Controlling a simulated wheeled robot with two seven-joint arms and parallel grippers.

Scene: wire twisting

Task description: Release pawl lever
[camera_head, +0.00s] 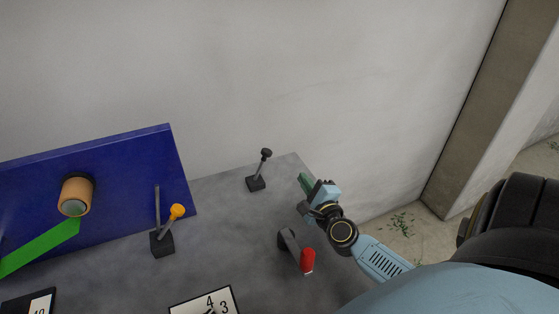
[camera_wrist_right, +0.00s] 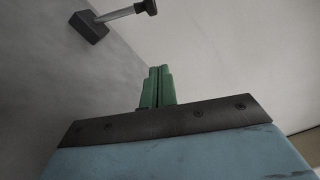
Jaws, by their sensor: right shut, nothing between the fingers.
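A small lever with a black knob (camera_head: 265,153) stands tilted on a dark block (camera_head: 256,184) near the back right corner of the grey table. It also shows at the upper left of the right wrist view, with its knob (camera_wrist_right: 146,6) and block (camera_wrist_right: 88,27). My right gripper (camera_head: 303,179) is to the right of this lever, apart from it. Its green fingers (camera_wrist_right: 157,88) are shut with nothing between them. A lever with a red grip (camera_head: 307,261) and a lever with an orange knob (camera_head: 177,211) also stand on the table. I cannot tell from looks which is the pawl lever. My left gripper is not in view.
A blue panel (camera_head: 130,170) with a tan roll (camera_head: 75,196) and a green strip (camera_head: 40,248) stands at the left. A white dial plate (camera_head: 185,307) lies at the front. A grey wall (camera_head: 250,70) rises behind the table (camera_head: 225,220).

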